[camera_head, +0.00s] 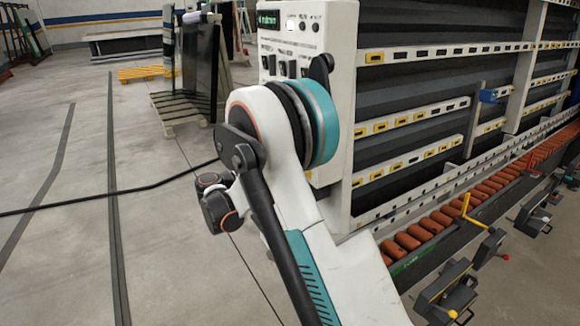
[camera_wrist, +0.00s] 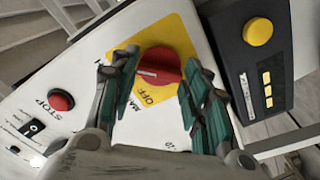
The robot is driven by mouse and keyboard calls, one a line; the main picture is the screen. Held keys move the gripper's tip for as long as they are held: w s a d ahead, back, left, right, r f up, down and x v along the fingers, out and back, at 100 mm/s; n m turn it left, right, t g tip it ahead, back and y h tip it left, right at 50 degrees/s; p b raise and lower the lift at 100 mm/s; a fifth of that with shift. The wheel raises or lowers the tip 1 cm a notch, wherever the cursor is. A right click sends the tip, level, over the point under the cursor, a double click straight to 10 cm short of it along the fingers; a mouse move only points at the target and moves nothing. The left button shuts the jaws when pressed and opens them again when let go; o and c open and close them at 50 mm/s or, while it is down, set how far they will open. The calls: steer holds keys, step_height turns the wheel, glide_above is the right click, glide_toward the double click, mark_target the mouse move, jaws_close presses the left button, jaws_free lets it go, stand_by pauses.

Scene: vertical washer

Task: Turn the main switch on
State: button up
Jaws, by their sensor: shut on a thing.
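The main switch is a round red knob (camera_wrist: 158,64) on a yellow plate (camera_wrist: 183,36) in the wrist view. The words "MAIN" and "OFF" can be read on the plate, partly covered. A pale mark on the knob's grip lies roughly crosswise in the picture. My gripper (camera_wrist: 160,80) has its two green-padded fingers on opposite sides of the knob and is shut on it. In the head view my arm stands in front of the washer's control panel (camera_head: 292,42), and the switch and my gripper are hidden there.
A red STOP button (camera_wrist: 61,100) sits left of the switch in the wrist view. A dark box with a yellow button (camera_wrist: 258,32) stands close on the right. In the head view, the washer's roller conveyor (camera_head: 440,218) runs right; open floor (camera_head: 80,260) lies left, crossed by a black cable.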

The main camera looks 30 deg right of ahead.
steer(key=shift+f+m, duration=0.1)
steer(key=shift+m, duration=0.3)
steer(key=o, duration=1.1)
steer(key=shift+c, duration=0.2)
steer(key=a, duration=1.2)
steer(key=shift+s, duration=0.2)
